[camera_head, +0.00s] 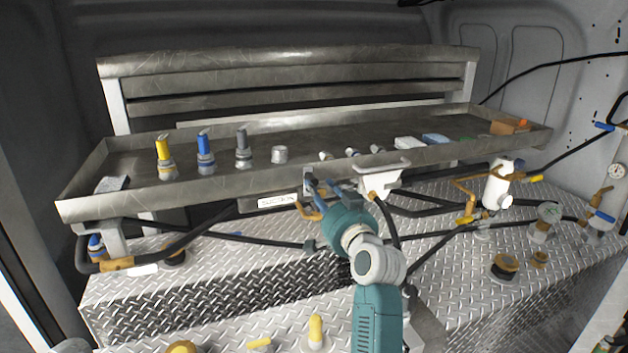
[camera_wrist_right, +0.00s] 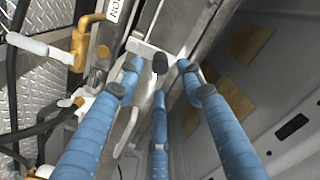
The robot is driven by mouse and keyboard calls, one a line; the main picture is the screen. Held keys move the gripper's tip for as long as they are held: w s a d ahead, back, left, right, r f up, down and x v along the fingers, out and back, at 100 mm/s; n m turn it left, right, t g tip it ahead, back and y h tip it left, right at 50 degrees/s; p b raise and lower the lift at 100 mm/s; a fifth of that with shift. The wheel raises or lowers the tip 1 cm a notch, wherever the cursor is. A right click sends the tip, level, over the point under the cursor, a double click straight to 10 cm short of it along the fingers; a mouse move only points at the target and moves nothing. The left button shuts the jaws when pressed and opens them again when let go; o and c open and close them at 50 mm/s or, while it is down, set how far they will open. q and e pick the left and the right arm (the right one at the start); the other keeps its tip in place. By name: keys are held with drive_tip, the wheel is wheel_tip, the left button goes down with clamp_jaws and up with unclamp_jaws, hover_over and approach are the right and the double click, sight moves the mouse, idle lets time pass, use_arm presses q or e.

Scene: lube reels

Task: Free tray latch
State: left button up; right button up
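The long grey metal tray (camera_head: 200,187) runs across the head view, with a small metal latch plate (camera_head: 308,181) on its front wall. My right gripper (camera_head: 317,187) reaches up to this plate from below and partly hides it. In the right wrist view, my blue fingers (camera_wrist_right: 158,72) are spread apart around a dark round knob (camera_wrist_right: 160,63) on a pale metal bracket (camera_wrist_right: 142,47). Gaps show between the knob and the two upper fingertips; contact with the lower finger is unclear. My left gripper is in neither view.
Yellow, blue and grey nozzles stand in the tray, with a blue box (camera_head: 436,139) farther right. A white bracket (camera_head: 388,180) with a handle sits just right of my gripper. Black hoses (camera_head: 260,240) run below the tray. Diamond-plate surface (camera_head: 225,258) lies below.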

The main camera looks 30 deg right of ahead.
sight(314, 184)
drive_tip(key=p+x, duration=0.1)
drive_tip(key=x, duration=0.3)
drive_tip(key=shift+w, duration=0.4)
drive_tip(key=shift+f, duration=0.1)
clamp_jaws()
